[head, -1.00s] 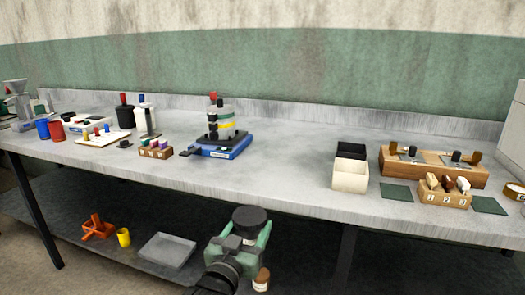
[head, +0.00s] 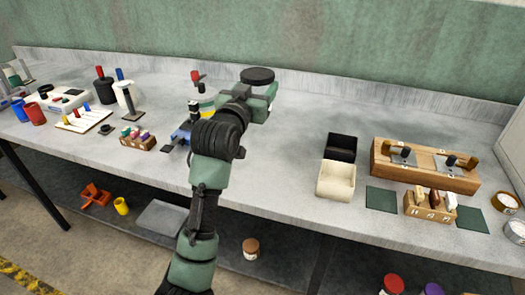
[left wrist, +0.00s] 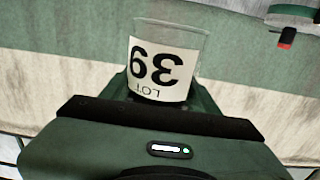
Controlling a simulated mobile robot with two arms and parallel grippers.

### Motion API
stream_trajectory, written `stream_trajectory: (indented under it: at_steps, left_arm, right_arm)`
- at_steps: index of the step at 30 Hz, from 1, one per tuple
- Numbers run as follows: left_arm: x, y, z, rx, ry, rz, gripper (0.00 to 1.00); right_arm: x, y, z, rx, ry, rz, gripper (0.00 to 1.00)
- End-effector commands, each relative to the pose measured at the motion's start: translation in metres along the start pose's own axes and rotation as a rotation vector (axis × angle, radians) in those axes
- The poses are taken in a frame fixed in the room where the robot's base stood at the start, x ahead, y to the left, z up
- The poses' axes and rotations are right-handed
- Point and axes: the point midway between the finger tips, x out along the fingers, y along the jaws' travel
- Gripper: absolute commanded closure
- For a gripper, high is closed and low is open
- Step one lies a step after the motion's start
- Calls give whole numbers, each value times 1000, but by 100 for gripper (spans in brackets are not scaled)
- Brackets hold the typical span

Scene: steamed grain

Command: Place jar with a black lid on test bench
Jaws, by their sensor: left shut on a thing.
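My left gripper (head: 258,92) is raised above the long grey bench (head: 290,150) and shut on a jar with a black lid. The lid (head: 258,76) shows on top in the head view. The gripper hides most of the jar's body there. In the left wrist view the clear jar (left wrist: 165,65) has a white label reading LOT 39, upside down in the picture. Its lid end is hidden behind the gripper. My right gripper is not in view.
A blue-based device (head: 181,134) stands partly hidden behind my arm. Black (head: 342,147) and cream (head: 335,180) boxes and a wooden fixture (head: 425,165) stand to the right. Bare bench lies between my arm and the boxes. A brown-lidded jar (head: 251,248) stands below.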

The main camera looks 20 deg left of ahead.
Motion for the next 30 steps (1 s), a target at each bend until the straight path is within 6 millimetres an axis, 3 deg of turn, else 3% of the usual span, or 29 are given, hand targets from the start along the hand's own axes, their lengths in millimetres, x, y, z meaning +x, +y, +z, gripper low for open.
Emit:
stream_trajectory:
  at_steps: [15, 23, 30]
  left_arm:
    - [0, 0, 128, 0, -5, -1, 90]
    - [0, 0, 155, 1, 0, -1, 90]
    - [0, 0, 189, 1, -1, -1, 90]
  right_arm:
    - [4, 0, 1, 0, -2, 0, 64]
    - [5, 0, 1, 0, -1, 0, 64]
    - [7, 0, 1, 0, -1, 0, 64]
